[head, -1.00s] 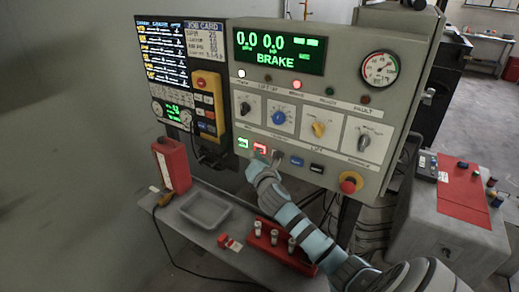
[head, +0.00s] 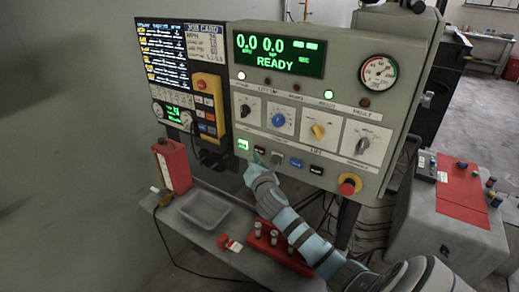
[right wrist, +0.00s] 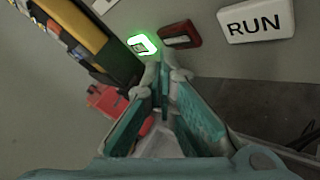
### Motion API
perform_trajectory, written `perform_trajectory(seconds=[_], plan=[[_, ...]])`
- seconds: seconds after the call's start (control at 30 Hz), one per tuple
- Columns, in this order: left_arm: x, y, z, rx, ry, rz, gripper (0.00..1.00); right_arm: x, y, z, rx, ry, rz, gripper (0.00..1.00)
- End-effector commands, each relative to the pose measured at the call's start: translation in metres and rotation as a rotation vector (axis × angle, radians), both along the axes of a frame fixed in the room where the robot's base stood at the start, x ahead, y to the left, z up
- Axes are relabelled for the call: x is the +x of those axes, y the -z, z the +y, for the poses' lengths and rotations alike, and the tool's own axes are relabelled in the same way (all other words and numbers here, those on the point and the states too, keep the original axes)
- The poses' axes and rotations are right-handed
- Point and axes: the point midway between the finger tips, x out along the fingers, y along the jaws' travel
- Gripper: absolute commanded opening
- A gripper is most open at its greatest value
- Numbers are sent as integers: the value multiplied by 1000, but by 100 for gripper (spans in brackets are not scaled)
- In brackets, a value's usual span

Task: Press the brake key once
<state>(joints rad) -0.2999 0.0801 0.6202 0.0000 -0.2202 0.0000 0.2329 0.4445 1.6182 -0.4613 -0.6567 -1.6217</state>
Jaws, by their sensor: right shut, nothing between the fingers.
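The control panel's display (head: 278,54) reads READY. A dark red key (head: 261,151), unlit, sits in the panel's lower key row. It also shows in the right wrist view (right wrist: 180,34); its label is too small to read. Beside it is a green-lit key (head: 243,145), which also shows in the right wrist view (right wrist: 142,43). My right gripper (head: 260,163) is shut and empty, with its tips just below these two keys. In the right wrist view the fingertips (right wrist: 158,68) look apart from the red key, but contact is hard to judge. My left gripper is not in view.
A blue key (head: 296,162) and a red stop knob (head: 350,184) are further right. Below stand a grey tray (head: 204,210), a red bottle (head: 171,165) and a red rack (head: 279,246).

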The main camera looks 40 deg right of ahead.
Motion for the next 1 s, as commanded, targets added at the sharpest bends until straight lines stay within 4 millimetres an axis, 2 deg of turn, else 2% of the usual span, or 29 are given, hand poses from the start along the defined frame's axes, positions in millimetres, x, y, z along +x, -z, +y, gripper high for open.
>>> perform_trajectory(seconds=[0.37,0.8,1.0], plan=[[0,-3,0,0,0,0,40,-1,0,4,0,-1,1,0],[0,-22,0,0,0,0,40,-13,-1,45,1,0,0,0],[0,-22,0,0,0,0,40,-15,0,49,0,0,0,0]])
